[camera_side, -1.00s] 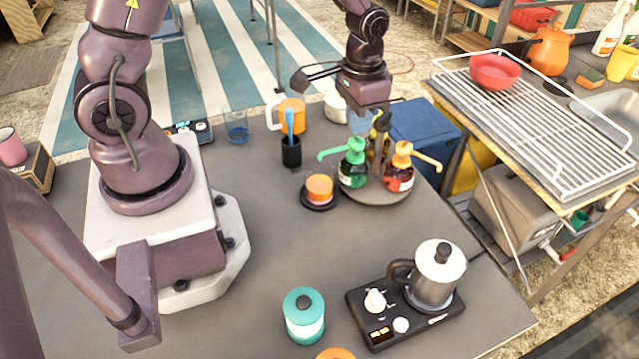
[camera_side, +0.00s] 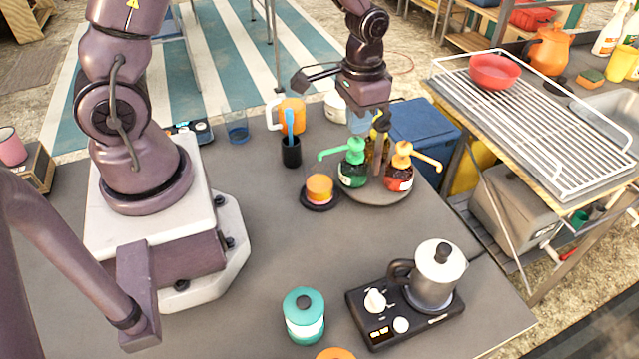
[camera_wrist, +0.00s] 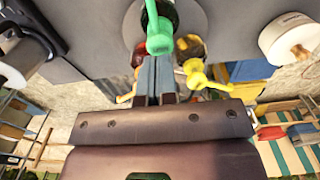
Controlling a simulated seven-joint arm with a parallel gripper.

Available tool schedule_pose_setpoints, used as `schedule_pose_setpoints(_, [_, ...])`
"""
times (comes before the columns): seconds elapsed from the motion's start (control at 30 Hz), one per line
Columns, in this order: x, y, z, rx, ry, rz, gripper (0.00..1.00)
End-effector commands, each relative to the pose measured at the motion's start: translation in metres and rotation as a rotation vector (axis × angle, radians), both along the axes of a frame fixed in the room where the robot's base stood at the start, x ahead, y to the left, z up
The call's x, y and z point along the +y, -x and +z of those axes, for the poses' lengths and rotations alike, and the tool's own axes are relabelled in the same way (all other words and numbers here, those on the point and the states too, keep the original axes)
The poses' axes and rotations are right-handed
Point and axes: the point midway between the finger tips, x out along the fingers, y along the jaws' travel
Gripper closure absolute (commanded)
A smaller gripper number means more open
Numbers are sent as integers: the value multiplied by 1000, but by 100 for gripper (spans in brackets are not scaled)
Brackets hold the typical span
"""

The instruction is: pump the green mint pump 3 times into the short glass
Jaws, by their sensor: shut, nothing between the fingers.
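The green mint pump (camera_side: 353,168) stands on a round grey stand, its green spout pointing left in the side view. In the wrist view the green pump head (camera_wrist: 159,36) is just above my fingertips in the picture. My gripper (camera_side: 381,122) is shut and empty, pointing down over the pump group, close behind the green pump; I cannot tell whether it touches anything. Its fingers (camera_wrist: 153,68) show together in the wrist view. A clear bluish glass (camera_side: 237,130) stands at the back left of the table. I cannot tell whether it is the short glass.
An orange-red pump (camera_side: 400,176) and a yellow pump (camera_side: 373,150) share the round stand (camera_side: 378,197). An orange item on a dark coaster (camera_side: 319,192), a black cup (camera_side: 291,152) and an orange mug (camera_side: 290,117) stand nearby. A hot plate with pot (camera_side: 432,275) is in front.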

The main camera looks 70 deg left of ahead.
Motion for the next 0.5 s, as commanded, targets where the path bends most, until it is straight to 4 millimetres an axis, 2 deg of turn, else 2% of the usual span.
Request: schedule_pose_setpoints(0.5, [0, 0, -19, 3, 0, 0, 100])
